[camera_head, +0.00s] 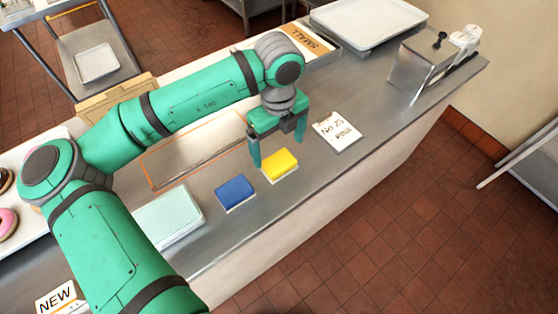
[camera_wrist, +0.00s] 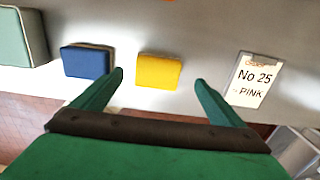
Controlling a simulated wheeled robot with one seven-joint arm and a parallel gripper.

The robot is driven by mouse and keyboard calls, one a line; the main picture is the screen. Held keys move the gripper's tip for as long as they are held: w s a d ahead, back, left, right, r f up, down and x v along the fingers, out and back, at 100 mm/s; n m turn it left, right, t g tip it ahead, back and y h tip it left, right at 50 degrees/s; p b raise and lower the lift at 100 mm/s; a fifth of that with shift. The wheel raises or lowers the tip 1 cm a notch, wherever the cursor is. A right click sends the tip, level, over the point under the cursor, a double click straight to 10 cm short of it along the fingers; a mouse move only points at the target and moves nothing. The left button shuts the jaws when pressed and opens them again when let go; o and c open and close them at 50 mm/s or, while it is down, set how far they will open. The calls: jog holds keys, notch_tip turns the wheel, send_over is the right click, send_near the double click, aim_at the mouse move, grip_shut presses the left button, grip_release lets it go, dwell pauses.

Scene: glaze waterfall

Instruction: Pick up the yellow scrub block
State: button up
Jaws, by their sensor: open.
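The yellow scrub block (camera_head: 280,165) lies on the grey metal counter, just right of a blue block. My gripper (camera_head: 276,150) is above the counter by the yellow block, with its fingers pointing down. In the wrist view the yellow block (camera_wrist: 159,70) lies ahead of the gap between the two spread green fingertips (camera_wrist: 160,77). My gripper is open and holds nothing. The exact height of the fingertips above the block is hard to tell.
The blue block (camera_head: 235,193) is close on the left, with a pale green box (camera_head: 168,217) beyond it. An order card (camera_head: 336,131) reading "No 25 PINK" lies to the right. A metal dispenser (camera_head: 422,65) and white tray (camera_head: 368,22) stand farther back.

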aim_at(278, 160)
jog(key=shift+w+f, duration=0.1)
jog(key=shift+f, duration=0.45)
jog(key=f, duration=0.4)
jog(key=shift+s+a+f, duration=0.1)
jog(key=shift+s, duration=0.25)
jog(key=shift+f, duration=0.4)
jog(key=c, duration=1.2)
